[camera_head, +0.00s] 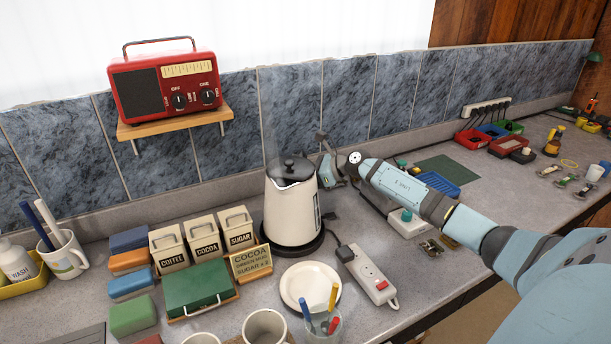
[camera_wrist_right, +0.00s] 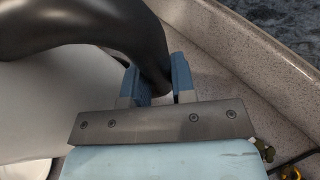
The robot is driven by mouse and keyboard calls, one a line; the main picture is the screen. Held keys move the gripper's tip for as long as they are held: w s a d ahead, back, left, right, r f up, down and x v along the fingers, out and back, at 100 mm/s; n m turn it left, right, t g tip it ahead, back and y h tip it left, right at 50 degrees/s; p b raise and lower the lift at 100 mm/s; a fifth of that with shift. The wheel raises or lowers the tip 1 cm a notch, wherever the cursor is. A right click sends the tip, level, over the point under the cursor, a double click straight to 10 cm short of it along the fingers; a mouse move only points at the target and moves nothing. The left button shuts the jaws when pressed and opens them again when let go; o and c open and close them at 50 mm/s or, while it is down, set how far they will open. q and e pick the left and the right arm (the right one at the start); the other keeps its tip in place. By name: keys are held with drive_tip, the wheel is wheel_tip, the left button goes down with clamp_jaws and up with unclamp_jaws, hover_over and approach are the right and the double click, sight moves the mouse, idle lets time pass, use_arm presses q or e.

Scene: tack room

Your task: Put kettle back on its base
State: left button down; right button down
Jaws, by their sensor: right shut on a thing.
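The cream kettle (camera_head: 291,207) with black lid and handle stands upright in the middle of the counter. Its dark round base (camera_head: 300,250) shows as a rim directly beneath it; I cannot tell whether the kettle is fully seated. My right gripper (camera_head: 331,168) reaches in from the right and is shut on the kettle's handle. In the right wrist view, the blue fingers (camera_wrist_right: 159,82) are on either side of the black handle (camera_wrist_right: 105,28), with the cream body (camera_wrist_right: 60,105) at left. My left gripper is not in view.
A power strip (camera_head: 367,275) lies right of the base. The cocoa sign (camera_head: 250,263) and canisters (camera_head: 204,238) stand close on the left. A white plate (camera_head: 309,284) and a glass of pens (camera_head: 321,328) are in front. A red radio (camera_head: 165,85) sits on a shelf behind.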

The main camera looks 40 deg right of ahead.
drive_tip(key=c, duration=1.2)
unclamp_jaws()
drive_tip(key=shift+r, duration=0.15)
drive_tip(key=shift+s+a+f, duration=0.1)
drive_tip(key=shift+f, duration=0.15)
drive_tip(key=v, duration=1.1)
drive_tip(key=shift+r, duration=0.1)
